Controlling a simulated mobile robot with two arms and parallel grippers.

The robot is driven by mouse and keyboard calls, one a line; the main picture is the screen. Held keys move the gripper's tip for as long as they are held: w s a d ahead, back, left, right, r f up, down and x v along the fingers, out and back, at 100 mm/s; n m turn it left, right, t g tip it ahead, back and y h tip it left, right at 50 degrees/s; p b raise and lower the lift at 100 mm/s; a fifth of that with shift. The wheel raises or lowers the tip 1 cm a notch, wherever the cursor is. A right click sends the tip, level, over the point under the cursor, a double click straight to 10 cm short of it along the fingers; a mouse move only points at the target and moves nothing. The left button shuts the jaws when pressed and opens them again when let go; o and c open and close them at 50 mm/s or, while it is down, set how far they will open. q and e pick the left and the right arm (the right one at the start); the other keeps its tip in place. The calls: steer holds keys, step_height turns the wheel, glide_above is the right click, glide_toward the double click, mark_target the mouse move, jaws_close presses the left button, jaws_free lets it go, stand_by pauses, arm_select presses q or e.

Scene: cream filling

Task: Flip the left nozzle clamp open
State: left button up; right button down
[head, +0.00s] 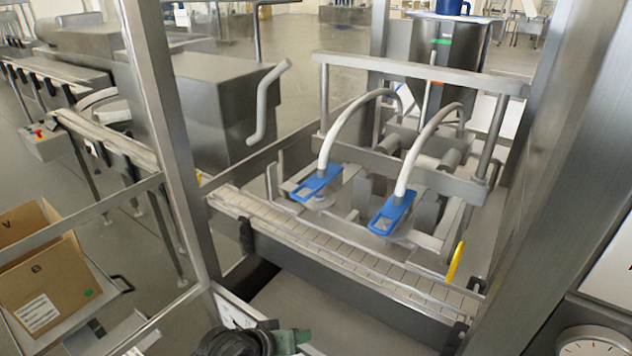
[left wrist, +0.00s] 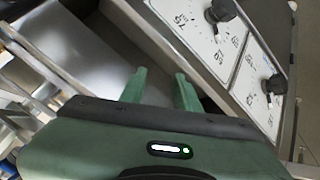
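The left nozzle clamp (head: 313,186) is a blue flat lever at the end of a white hose (head: 343,122), above the conveyor in the head view. A matching blue right clamp (head: 391,214) sits to its right on a second white hose. Both levers lie roughly flat and point toward the conveyor. My left gripper (head: 301,338) is low at the bottom edge of the head view, well below and apart from the clamps. In the left wrist view its green fingers (left wrist: 161,80) are apart with nothing between them. My right gripper is not in view.
A slatted conveyor (head: 340,258) runs in front of the nozzles. A metal frame post (head: 168,130) stands at the left, and a yellow handle (head: 455,263) at the right. A control panel with black knobs (left wrist: 274,84) is close beside my left fingers.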

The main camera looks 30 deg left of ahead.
arm_select(q)
steer(key=w+a+r+n+t, duration=0.2)
steer(key=w+r, duration=0.2)
steer(key=n+t, duration=0.7)
steer(key=n, duration=0.2)
glide_toward(294, 195)
steer(key=w, duration=0.6)
steer(key=shift+w+a+f, duration=0.15)
steer(key=shift+w+f, duration=0.05)
steer(key=shift+w, duration=0.05)
steer(key=w, duration=0.2)
steer(key=w+p, duration=0.1)
steer(key=w, duration=0.1)
steer(key=w+p, duration=0.1)
steer(key=w, duration=0.2)
steer(key=shift+d+f, duration=0.3)
steer(key=shift+d, duration=0.05)
steer(key=shift+c, duration=0.3)
